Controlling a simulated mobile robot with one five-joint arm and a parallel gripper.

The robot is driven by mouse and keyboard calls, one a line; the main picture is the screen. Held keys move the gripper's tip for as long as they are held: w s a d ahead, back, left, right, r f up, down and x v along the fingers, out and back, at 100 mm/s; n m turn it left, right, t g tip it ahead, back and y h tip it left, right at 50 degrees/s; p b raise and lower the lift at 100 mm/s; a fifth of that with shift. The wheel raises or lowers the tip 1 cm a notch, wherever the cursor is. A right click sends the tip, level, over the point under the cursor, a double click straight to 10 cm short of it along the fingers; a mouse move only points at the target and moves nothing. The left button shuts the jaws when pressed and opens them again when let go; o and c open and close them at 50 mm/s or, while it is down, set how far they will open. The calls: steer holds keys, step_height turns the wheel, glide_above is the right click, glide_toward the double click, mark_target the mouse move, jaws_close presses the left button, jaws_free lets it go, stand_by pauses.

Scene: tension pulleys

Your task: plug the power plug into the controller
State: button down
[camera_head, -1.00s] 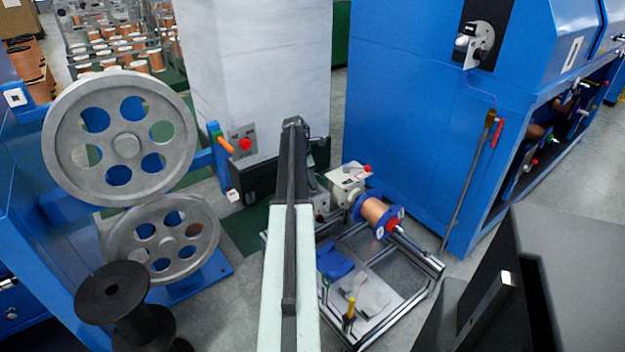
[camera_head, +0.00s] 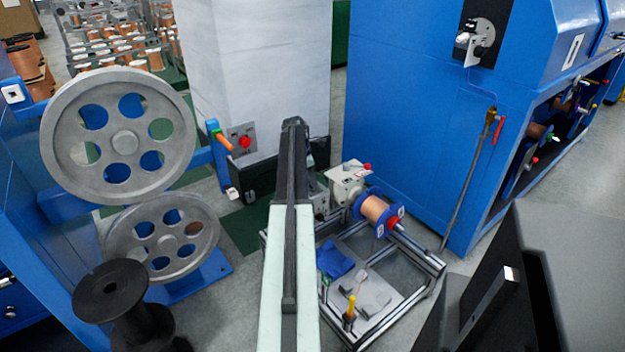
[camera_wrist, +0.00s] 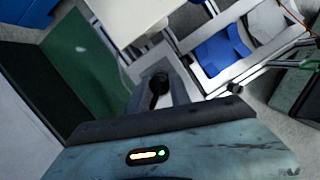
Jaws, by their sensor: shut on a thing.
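My gripper (camera_wrist: 160,100) shows in the wrist view, shut on a small dark piece (camera_wrist: 157,86) with a rounded end. I take it for the power plug, though its prongs and cable are not clear. In the head view my arm hides most of the gripper. A pale box with a red knob (camera_head: 348,183) stands on the metal frame, just right of my arm's far end. It may be the controller. Part of a pale box (camera_wrist: 125,18) shows ahead of the gripper at the top of the wrist view. No socket can be made out.
A pale column with a red-button panel (camera_head: 243,140) stands behind. Big grey pulleys (camera_head: 125,142) stand left, a blue machine (camera_head: 420,120) right. A green mat (camera_wrist: 85,80) lies on the floor.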

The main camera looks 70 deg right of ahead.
steer(key=shift+f, duration=0.15)
steer(key=c, duration=1.1)
jaws_free()
steer(key=p+v, duration=0.7)
steer(key=v, duration=0.1)
steer(key=shift+f, duration=0.1)
